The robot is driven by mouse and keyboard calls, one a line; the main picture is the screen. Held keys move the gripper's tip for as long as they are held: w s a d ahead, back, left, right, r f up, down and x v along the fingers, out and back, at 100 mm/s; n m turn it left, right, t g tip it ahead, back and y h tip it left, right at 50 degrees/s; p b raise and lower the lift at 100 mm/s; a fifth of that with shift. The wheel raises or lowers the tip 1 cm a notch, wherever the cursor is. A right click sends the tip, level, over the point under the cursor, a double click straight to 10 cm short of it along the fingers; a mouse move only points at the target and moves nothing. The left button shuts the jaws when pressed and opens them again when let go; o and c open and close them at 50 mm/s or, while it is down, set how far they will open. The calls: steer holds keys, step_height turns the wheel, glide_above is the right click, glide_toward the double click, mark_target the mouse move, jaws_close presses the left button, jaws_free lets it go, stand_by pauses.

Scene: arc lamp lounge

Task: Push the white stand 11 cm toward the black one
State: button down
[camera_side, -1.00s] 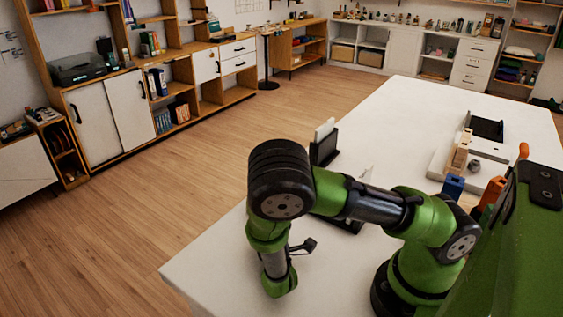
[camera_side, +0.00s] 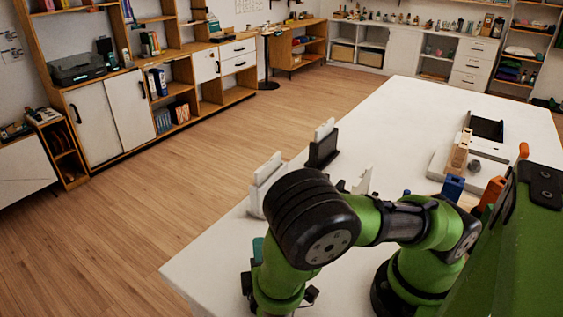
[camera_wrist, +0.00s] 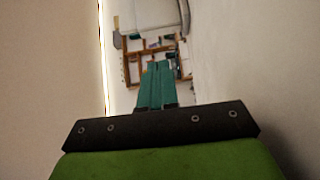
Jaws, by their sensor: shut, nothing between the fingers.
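The white stand (camera_side: 256,199) is near the table's left edge in the side view, with a white slab upright in it; my arm hides its lower right part. The black stand (camera_side: 322,152) is farther back and to the right, apart from it, also with a white slab upright. My gripper (camera_side: 258,243) is low at the near side of the white stand, largely behind my arm. In the wrist view my gripper's teal fingers (camera_wrist: 158,64) are together and empty. A pale grey-white shape (camera_wrist: 152,14), probably the white stand, shows beyond the fingertips; I cannot tell whether they touch.
Another white piece (camera_side: 362,181) stands right of the black stand, partly hidden by my arm. A white tray with blocks (camera_side: 440,163), a blue block (camera_side: 453,187) and an orange block (camera_side: 492,192) are at the right. The table (camera_side: 395,120) is clear toward the back.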

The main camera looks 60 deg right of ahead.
steer(key=shift+s+a, duration=0.3)
